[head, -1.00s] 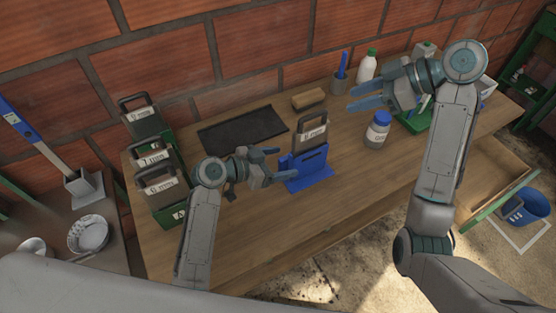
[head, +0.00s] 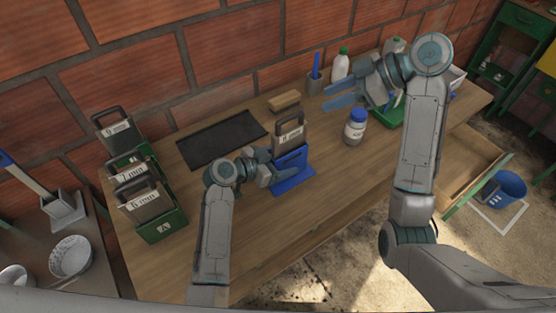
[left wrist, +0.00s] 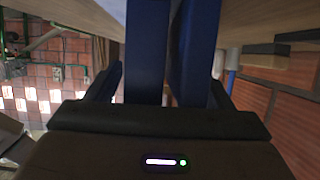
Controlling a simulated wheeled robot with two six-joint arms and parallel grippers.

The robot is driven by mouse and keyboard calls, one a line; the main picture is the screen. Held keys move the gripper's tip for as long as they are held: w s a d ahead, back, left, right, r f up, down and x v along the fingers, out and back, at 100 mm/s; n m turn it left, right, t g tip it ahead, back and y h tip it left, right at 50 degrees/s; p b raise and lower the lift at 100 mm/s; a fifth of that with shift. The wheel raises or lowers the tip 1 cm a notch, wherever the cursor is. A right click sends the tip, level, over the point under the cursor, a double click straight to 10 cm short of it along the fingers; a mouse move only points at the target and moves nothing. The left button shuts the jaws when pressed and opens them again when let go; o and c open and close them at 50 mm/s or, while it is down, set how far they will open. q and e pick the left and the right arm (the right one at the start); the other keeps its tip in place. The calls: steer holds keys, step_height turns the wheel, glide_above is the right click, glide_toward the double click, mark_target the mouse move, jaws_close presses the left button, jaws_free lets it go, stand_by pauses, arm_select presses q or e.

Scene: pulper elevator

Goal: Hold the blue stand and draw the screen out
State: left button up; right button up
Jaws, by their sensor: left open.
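The blue stand (head: 293,161) is upright on the bench. The screen (head: 289,135), a grey panel with a dark handle and a white label, stands in it, its lower part hidden. My left gripper (head: 279,168) is open at the stand's left side, with one finger in front of it; I cannot tell whether it touches. In the left wrist view, blue slabs (left wrist: 193,55) fill the middle, too close to separate stand from fingers. My right gripper (head: 343,95) is open and empty, raised over the bench to the right of the screen.
A green box (head: 165,226) of labelled screens stands at the left. A black mat (head: 220,140), a brush (head: 284,101), a blue-lidded jar (head: 355,128) and a white bottle (head: 340,67) surround the stand. Bare wood (head: 260,215) lies in front.

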arm_select(q)
steer(key=c, duration=1)
steer(key=o, duration=1)
steer(key=v, duration=0.7)
steer(key=shift+s+a, duration=0.15)
steer(key=shift+a, duration=0.05)
